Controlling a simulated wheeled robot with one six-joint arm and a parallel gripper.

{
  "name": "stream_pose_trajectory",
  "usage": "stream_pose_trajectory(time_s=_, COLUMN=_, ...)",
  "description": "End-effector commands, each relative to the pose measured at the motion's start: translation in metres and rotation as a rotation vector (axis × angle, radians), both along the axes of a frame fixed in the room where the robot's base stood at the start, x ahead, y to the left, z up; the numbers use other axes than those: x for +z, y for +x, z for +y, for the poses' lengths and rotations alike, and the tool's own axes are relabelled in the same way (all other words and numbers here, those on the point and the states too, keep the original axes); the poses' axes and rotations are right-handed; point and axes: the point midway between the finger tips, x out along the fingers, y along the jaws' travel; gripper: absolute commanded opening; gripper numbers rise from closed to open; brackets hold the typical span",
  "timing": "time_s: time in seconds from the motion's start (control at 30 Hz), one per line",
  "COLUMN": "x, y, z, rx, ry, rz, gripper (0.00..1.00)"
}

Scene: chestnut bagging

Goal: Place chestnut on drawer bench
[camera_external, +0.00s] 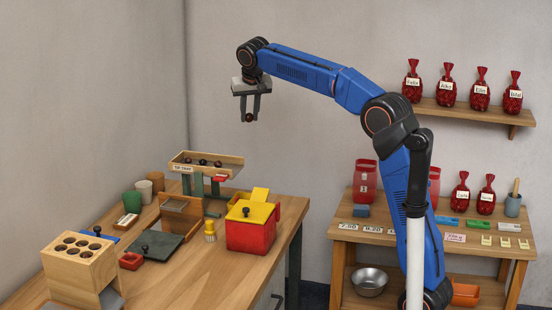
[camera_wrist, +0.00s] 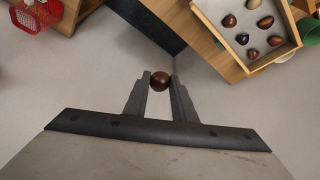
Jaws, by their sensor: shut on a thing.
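My gripper (camera_external: 249,116) is high above the left bench in the external view, pointing down. It is shut on a dark brown chestnut (camera_external: 248,118). In the wrist view the chestnut (camera_wrist: 160,81) sits between the two fingertips of my gripper (camera_wrist: 160,84). The wooden bench with a drawer (camera_external: 190,283) stands at lower left in the external view. The raised wooden tray (camera_external: 172,165) on it holds several chestnuts; the tray (camera_wrist: 283,50) also shows at upper right in the wrist view.
On the bench are a red box with a yellow lid (camera_external: 250,233), a holed wooden block (camera_external: 78,270), a dark green plate (camera_external: 152,247) and several cups. A second bench (camera_external: 345,232) with red bags stands at right. A wall shelf (camera_external: 462,115) holds red bags.

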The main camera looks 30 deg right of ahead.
Motion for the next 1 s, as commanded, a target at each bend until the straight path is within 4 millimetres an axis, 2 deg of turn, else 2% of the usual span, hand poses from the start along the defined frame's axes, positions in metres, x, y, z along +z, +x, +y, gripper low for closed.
stream_pose_trajectory(time_s=0.03, x=-0.005, y=-0.009, z=0.023, rx=0.040, ry=0.000, rz=0.001, gripper=0.03)
stream_pose_trajectory(time_s=0.1, x=-0.013, y=-0.020, z=0.051, rx=0.089, ry=0.000, rz=0.002, gripper=0.03)
stream_pose_trajectory(time_s=0.27, x=-0.031, y=-0.051, z=0.111, rx=0.203, ry=0.000, rz=0.003, gripper=0.03)
stream_pose_trajectory(time_s=0.5, x=-0.057, y=-0.108, z=0.195, rx=0.370, ry=0.001, rz=0.004, gripper=0.03)
stream_pose_trajectory(time_s=0.77, x=-0.087, y=-0.183, z=0.275, rx=0.552, ry=0.003, rz=0.006, gripper=0.03)
stream_pose_trajectory(time_s=1.0, x=-0.114, y=-0.263, z=0.335, rx=0.719, ry=0.006, rz=0.006, gripper=0.03)
